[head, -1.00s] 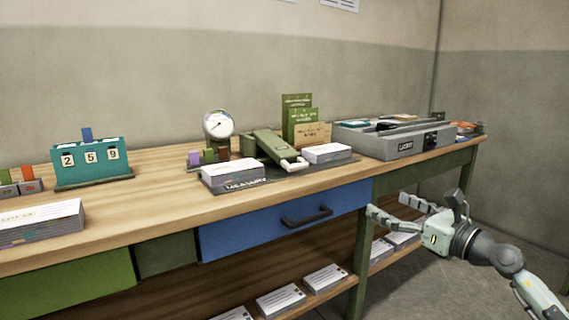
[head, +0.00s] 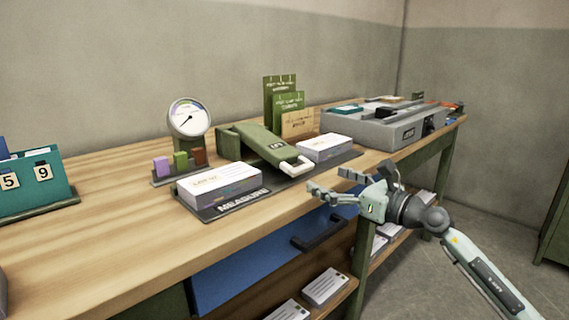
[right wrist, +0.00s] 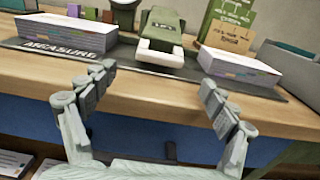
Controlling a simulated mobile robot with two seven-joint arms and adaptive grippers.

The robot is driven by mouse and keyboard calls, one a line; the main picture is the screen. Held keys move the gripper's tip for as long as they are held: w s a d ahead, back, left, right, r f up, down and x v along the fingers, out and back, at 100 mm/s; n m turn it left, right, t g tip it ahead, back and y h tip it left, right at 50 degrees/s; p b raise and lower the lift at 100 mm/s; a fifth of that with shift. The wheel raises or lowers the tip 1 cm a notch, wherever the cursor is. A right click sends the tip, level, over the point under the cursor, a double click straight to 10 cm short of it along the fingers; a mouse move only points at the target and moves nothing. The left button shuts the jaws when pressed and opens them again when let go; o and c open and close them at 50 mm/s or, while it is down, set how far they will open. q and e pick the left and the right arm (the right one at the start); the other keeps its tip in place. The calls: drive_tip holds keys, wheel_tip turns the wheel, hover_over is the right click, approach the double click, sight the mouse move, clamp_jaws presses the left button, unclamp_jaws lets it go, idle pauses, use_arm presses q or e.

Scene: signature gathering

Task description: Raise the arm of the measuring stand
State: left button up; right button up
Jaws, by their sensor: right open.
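The measuring stand has a green arm (head: 258,145) with a pale handle (head: 290,165) at its front end; the arm slopes down toward the table's front edge. A round dial gauge (head: 190,117) stands behind it on the left. In the right wrist view the green arm (right wrist: 163,24) and its pale handle (right wrist: 160,52) lie ahead, between the fingers. My right gripper (head: 328,185) is open and empty, in front of the table edge, to the right of and nearer than the handle. In the right wrist view its fingers (right wrist: 155,85) are spread wide. My left gripper is out of view.
Card stacks flank the arm on the left (head: 220,184) and right (head: 324,147). Green and tan cards (head: 287,105) stand behind. A grey machine (head: 390,128) sits farther right. A blue drawer (head: 250,262) with a dark handle is below the tabletop.

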sight(305, 170)
drive_tip(key=shift+w+a, duration=0.4)
drive_tip(key=x, duration=0.6)
drive_tip(key=shift+w+a, duration=0.2)
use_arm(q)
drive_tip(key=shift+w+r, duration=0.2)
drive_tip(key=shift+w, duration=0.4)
use_arm(e)
drive_tip(key=shift+w+a, duration=0.3)
drive_tip(key=shift+c, duration=0.5)
